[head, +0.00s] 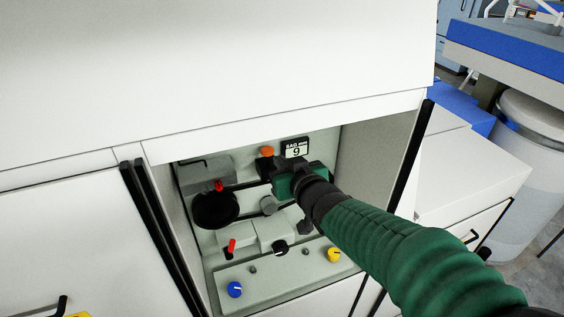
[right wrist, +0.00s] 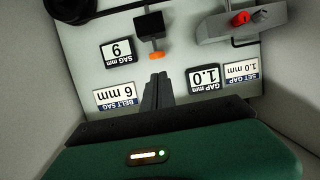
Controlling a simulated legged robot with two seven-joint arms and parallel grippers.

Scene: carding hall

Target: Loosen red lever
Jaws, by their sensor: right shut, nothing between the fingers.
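Two red handles show in the recessed panel in the head view. A short red one (head: 218,185) sits at the upper left by a grey block, and a red lever (head: 231,245) stands tilted in a dark slot lower down. In the right wrist view a red handle (right wrist: 240,18) on a grey block is at the upper right. My right gripper (head: 277,186) is inside the recess, right of both red handles and apart from them. Its fingers (right wrist: 157,90) are shut and empty, close to an orange knob (right wrist: 157,55). My left gripper is out of view.
The panel also carries a blue knob (head: 235,289), a yellow knob (head: 333,254), a black knob (head: 279,248) and a black round part (head: 214,209). A sag plate (head: 295,149) reads 9. White cabinet walls and black edge strips bound the recess.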

